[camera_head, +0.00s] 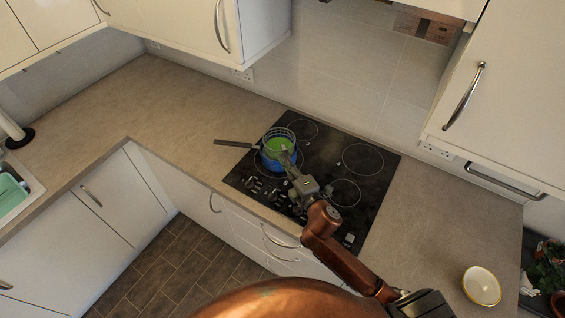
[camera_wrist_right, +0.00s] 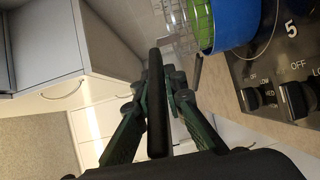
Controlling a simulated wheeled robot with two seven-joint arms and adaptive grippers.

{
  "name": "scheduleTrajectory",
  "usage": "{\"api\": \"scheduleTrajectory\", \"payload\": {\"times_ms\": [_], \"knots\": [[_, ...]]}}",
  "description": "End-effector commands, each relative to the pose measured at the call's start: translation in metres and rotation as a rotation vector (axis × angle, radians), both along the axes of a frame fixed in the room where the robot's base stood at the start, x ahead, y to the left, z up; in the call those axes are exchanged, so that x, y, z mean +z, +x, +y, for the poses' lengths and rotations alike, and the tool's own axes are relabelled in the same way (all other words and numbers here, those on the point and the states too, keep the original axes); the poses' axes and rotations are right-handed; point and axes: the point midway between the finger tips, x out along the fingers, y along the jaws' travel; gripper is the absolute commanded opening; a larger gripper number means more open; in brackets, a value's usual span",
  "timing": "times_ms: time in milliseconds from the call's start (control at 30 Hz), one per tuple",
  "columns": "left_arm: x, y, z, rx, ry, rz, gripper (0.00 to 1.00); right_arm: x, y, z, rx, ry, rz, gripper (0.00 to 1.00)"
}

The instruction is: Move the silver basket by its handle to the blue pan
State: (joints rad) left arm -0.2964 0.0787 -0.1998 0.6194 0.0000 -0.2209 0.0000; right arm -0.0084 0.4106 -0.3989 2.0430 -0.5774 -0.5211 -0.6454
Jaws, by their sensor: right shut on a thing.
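The blue pan (camera_head: 272,164) stands on the left side of the hob, with its green inside showing and a dark handle (camera_head: 233,143) reaching left over the counter. The silver basket (camera_head: 279,132), of wire mesh, is at the pan's opening. In the wrist view the basket (camera_wrist_right: 178,26) overlaps the rim of the blue pan (camera_wrist_right: 236,24); I cannot tell how deep it sits or whether it touches. My right gripper (camera_head: 286,157) is in front of the pan, shut on the basket's dark handle (camera_wrist_right: 156,110). My left gripper is not in view.
The black hob (camera_head: 340,135) has other bare rings and knobs along its front edge. A cream bowl (camera_head: 482,286) sits on the right counter. The left counter (camera_head: 130,105) is clear. White wall cabinets (camera_head: 185,25) hang above.

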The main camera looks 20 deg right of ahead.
Motion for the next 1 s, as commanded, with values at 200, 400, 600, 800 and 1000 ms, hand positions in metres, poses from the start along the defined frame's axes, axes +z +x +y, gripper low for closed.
{"api": "scheduleTrajectory", "payload": {"times_ms": [200, 400, 600, 800, 1000], "knots": [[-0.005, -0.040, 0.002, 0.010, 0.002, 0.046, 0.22, -0.022, 0.012, -0.001, -0.002, -0.001, 0.006, 0.00], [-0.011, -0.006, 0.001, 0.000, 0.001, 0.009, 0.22, -0.050, 0.011, -0.002, -0.005, 0.001, 0.008, 0.00], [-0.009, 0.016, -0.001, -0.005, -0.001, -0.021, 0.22, -0.052, 0.011, -0.002, -0.003, -0.001, 0.005, 0.00], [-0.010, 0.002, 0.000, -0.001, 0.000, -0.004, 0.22, -0.053, 0.011, -0.002, -0.004, -0.001, 0.007, 0.19], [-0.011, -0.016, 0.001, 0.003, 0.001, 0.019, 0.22, -0.053, 0.011, -0.002, -0.004, -0.001, 0.008, 0.28]]}}
